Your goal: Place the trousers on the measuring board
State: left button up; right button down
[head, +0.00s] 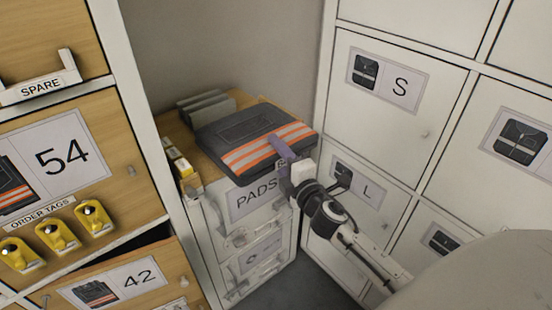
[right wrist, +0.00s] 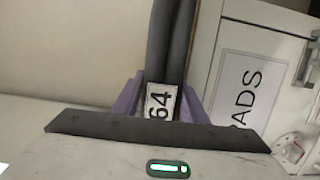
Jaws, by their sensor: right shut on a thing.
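The trousers (head: 247,136) are a folded dark grey bundle with orange and silver stripes, over the top of the PADS cabinet in the head view. My right gripper (head: 284,160) is shut on their right front edge. In the right wrist view the dark folded edge of the trousers (right wrist: 168,50) stands between my purple right fingers (right wrist: 163,100), with a white tag reading 64 (right wrist: 160,102). I cannot tell whether the trousers touch the cabinet top. I cannot make out a measuring board. My left gripper is not in view.
The PADS cabinet (head: 255,198) has a wooden top with grey upright pieces (head: 205,103) behind the trousers. White lockers marked S and L (head: 385,95) stand close on the right. Wooden drawers marked 54 (head: 60,155) and 42 (head: 125,283) and yellow order tags (head: 57,235) are on the left.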

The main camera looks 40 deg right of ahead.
jog(key=shift+f, duration=0.4)
jog(key=shift+r, duration=0.1)
jog(key=shift+f, duration=0.2)
jog(key=c, duration=1.1)
grip_release()
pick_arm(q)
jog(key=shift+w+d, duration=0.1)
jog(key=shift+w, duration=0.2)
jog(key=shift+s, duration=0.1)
pick_arm(e)
jog(key=shift+r, duration=0.1)
